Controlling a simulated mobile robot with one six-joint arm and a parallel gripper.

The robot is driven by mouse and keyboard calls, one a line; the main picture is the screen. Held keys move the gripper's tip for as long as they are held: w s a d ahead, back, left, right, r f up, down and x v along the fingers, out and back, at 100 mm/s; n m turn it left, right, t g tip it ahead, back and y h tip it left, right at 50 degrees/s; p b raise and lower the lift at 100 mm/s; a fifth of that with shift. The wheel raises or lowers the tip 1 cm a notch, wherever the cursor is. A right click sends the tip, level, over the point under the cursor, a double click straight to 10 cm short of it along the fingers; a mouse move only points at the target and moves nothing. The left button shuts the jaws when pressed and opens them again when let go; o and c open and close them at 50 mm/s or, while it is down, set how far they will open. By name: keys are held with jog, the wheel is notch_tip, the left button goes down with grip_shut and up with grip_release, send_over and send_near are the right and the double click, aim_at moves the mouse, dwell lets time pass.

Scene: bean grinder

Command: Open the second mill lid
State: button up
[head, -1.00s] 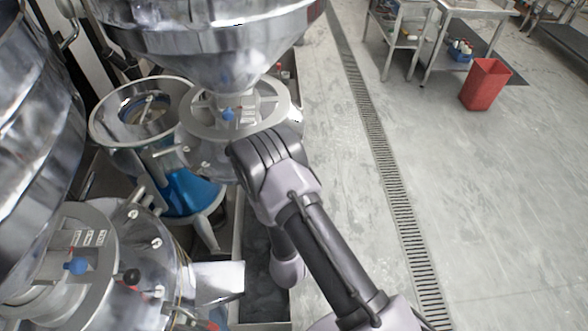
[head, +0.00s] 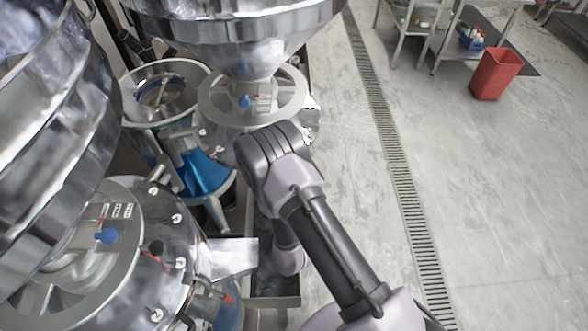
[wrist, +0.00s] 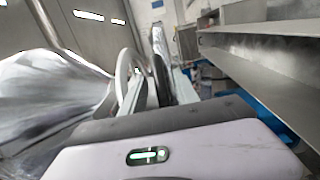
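Two metal mills show in the head view. The far mill has a round grey top ring (head: 218,116) with a blue knob (head: 244,101), under a shiny hopper cone (head: 248,55). The near mill (head: 165,265) is at the lower left, with its own blue knob (head: 107,236). Both tops look closed. My arm's wrist covers the right front of the far mill, hiding my gripper there. In the wrist view my gripper (wrist: 150,92) points ahead beside a pale curved rim (wrist: 122,72). Its fingertips are hard to make out, and contact cannot be told.
A metal chute (head: 232,258) sticks out from the near mill. On the right are open floor, a drain grate (head: 398,170), a red bin (head: 496,74) and steel tables.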

jog(key=s+p, duration=0.3)
jog(key=s, duration=0.4)
jog(key=shift+s+f, duration=0.15)
jog(key=shift+s, duration=0.1)
